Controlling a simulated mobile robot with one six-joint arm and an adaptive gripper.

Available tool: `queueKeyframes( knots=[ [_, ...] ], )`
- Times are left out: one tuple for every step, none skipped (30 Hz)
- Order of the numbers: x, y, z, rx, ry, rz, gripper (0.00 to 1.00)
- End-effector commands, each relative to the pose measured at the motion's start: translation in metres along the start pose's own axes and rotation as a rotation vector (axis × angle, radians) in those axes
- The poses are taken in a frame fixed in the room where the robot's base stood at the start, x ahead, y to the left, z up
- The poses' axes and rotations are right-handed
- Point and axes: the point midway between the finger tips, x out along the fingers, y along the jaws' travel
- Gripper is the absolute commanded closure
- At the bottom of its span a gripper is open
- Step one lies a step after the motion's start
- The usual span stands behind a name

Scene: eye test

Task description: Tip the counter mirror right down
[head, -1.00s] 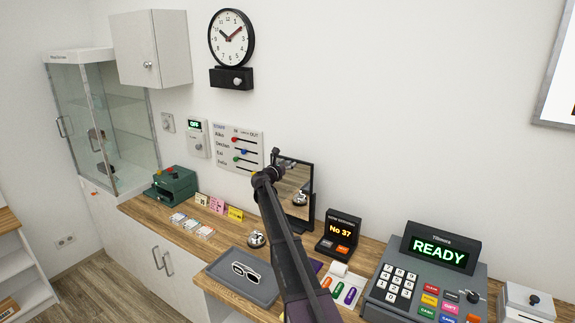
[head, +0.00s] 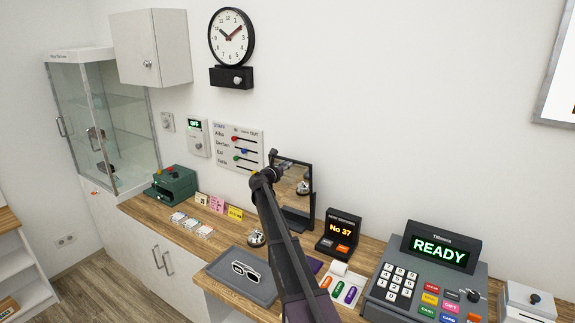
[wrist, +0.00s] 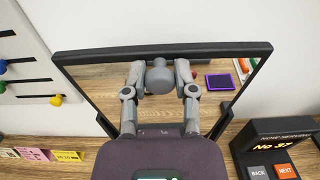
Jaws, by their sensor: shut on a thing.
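The counter mirror (head: 293,199) has a thin dark frame and stands on the wooden counter against the wall. In the wrist view its frame (wrist: 165,52) spans the top, and its glass shows the wooden counter and a purple pad. My gripper (head: 274,163) is at the mirror's upper left part in the head view, and my arm hides some of the mirror. In the wrist view my gripper (wrist: 160,80) has its fingers on either side of a grey round knob (wrist: 160,76) in front of the glass, shut on it.
A bell (head: 256,238) and a grey tray (head: 226,277) with sunglasses are left of my arm. The number display (head: 340,233) stands close to the mirror's right, then the till (head: 425,280). A slider board (head: 238,147) hangs on the wall at left.

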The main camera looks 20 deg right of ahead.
Motion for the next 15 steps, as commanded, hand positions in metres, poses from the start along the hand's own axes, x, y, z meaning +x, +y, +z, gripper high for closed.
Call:
queueKeyframes(
  knots=[
    [-0.011, -0.002, -0.006, 0.002, 0.002, 0.001, 1.0],
    [-0.015, -0.001, -0.009, 0.002, 0.002, 0.002, 1.0],
    [-0.02, -0.001, -0.011, 0.002, 0.002, 0.002, 1.0],
    [-0.023, -0.002, -0.013, 0.002, 0.003, 0.002, 1.0],
    [-0.026, -0.002, -0.015, 0.002, 0.003, 0.002, 1.0],
    [-0.028, -0.002, -0.016, 0.002, 0.003, 0.001, 1.0],
    [-0.029, -0.001, -0.016, 0.002, 0.003, 0.001, 1.0],
    [-0.03, -0.001, -0.016, 0.002, 0.003, 0.0, 1.0],
    [-0.031, -0.001, -0.016, 0.003, 0.003, 0.0, 1.0],
    [-0.031, -0.001, -0.016, 0.003, 0.003, 0.0, 1.0],
    [-0.031, -0.001, -0.015, 0.003, 0.003, 0.0, 1.0],
    [-0.03, -0.001, -0.015, 0.003, 0.003, 0.0, 1.0],
    [-0.03, -0.001, -0.015, 0.003, 0.003, 0.0, 1.0],
    [-0.03, -0.001, -0.015, 0.003, 0.003, 0.0, 1.0],
    [-0.03, -0.001, -0.015, 0.003, 0.003, 0.0, 1.0]
  ],
)
